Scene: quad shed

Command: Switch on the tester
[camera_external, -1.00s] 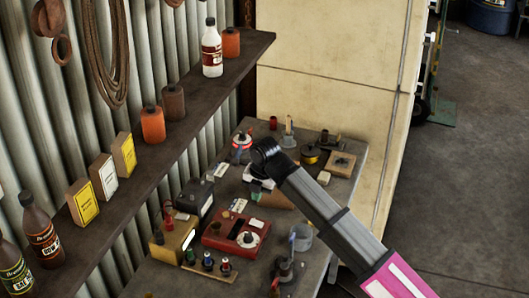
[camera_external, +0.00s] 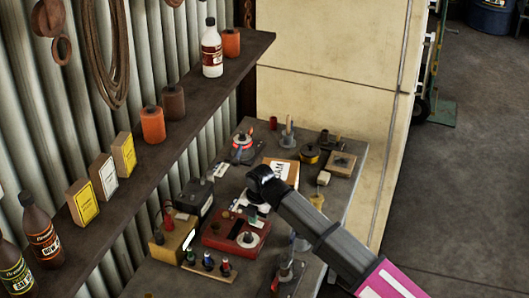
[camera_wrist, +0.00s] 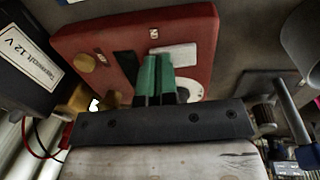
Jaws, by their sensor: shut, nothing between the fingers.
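The red box that looks like the tester (camera_external: 222,241) sits on the workbench, with a pale label and a round white dial. In the wrist view the red box (camera_wrist: 195,30) fills the upper middle, with a brass knob (camera_wrist: 84,62) at its left and small white marks on its face. My gripper (camera_wrist: 157,72) is shut and empty, its green fingertips over the red box in the picture. A dark strip lies beside them; I cannot tell whether it is a switch or a shadow. Fingertip contact cannot be told.
A black 12 V battery (camera_wrist: 28,62) with a red wire stands left of the red box. A yellow box (camera_external: 172,243) and a rack of small coloured items (camera_external: 208,264) are close by. A shelf with bottles and cartons (camera_external: 130,165) runs along the wall.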

